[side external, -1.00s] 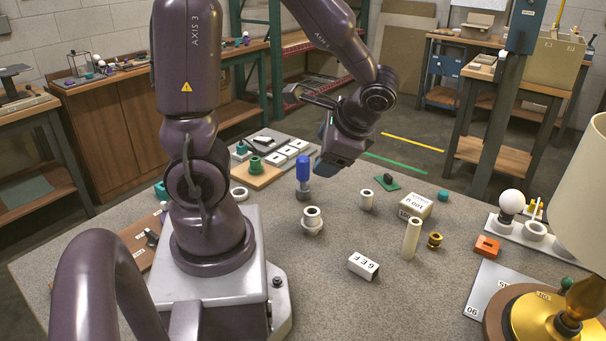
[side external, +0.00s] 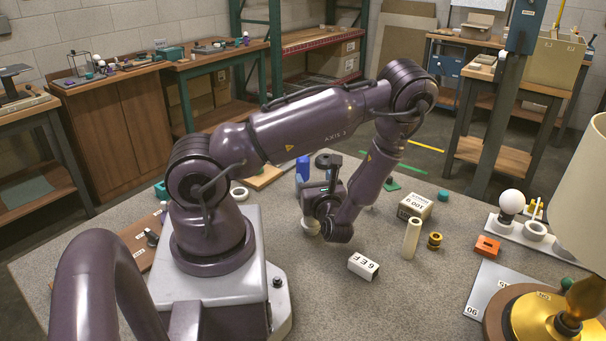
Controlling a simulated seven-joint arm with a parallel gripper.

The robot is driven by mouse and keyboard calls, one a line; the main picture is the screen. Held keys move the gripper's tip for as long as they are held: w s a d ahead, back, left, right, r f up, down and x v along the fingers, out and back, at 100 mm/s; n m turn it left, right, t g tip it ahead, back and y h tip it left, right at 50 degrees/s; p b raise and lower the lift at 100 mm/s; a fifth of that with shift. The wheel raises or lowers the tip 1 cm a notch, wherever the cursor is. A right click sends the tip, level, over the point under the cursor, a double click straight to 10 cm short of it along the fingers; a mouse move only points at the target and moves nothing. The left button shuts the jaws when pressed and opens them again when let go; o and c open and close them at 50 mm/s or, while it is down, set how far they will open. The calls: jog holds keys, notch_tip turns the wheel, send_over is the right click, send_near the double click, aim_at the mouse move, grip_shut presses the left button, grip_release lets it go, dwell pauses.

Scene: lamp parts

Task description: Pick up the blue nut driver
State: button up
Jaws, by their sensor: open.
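The blue nut driver (side external: 301,168) stands upright on the grey table, left of the middle, with its blue handle up. Its lower part is mostly hidden by my gripper. My gripper (side external: 308,187) is low over the table, turned sideways towards the driver and right beside or around it in the picture. It is open; its fingertips are small and partly hidden, so I cannot tell whether they touch the driver.
A pale ring-shaped part (side external: 310,227) is partly hidden behind my wrist. A white marked block (side external: 363,266), a cream tube (side external: 412,238), a brass part (side external: 434,241) and a labelled box (side external: 415,206) stand to the right. The lamp (side external: 560,315) fills the right edge. The front middle is clear.

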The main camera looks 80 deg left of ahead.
jog(key=a, duration=0.4)
jog(key=s+a, duration=0.1)
jog(key=a, duration=0.7)
jog(key=shift+s, duration=0.25)
jog(key=shift+c, duration=0.4)
jog(key=c, duration=1)
